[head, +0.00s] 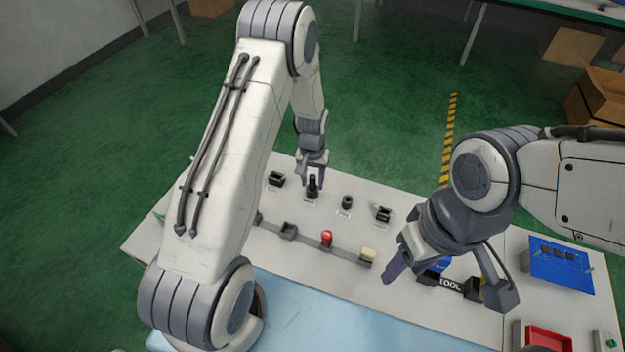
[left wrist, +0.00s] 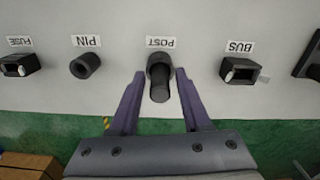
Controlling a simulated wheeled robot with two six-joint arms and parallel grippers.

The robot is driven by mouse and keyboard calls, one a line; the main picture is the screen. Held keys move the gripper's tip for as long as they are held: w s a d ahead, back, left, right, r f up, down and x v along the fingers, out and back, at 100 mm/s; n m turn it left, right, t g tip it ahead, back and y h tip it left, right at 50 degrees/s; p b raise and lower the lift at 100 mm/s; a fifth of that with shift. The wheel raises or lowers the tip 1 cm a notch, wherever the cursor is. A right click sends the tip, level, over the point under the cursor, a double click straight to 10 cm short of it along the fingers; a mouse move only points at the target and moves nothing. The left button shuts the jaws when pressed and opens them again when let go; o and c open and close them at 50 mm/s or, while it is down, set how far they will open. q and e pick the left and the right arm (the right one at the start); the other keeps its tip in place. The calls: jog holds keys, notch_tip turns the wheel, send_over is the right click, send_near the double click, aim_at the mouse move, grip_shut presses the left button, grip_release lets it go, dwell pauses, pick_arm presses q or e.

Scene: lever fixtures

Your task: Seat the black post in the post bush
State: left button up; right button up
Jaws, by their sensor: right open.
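The black post (left wrist: 160,95) stands in the dark round post bush (left wrist: 158,61), beside the upside-down POST label. The post also shows upright in the head view (head: 313,184). How deep it sits is hard to tell. My left gripper (left wrist: 159,73) has its two purple fingers on either side of the post, with a visible gap on each side, so it is open. In the head view my left gripper (head: 311,178) is over the post bush. My right gripper (head: 446,285) is open and empty above the right front part of the table.
The PIN bush (left wrist: 85,66) is on one side of the post, the BUS socket (left wrist: 240,70) on the other, the FUSE socket (left wrist: 18,66) further out. A rail nearer me bears a red part (head: 327,238) and a cream part (head: 367,254). A blue panel (head: 556,265) is at right.

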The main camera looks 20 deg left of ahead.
dwell(0.3)
pick_arm(q)
notch_tip(320, 180, up, 10)
jog(key=shift+r+b, duration=0.25)
jog(key=shift+b, duration=0.85)
pick_arm(e)
notch_tip(320, 180, down, 2)
jog(key=shift+f, duration=0.1)
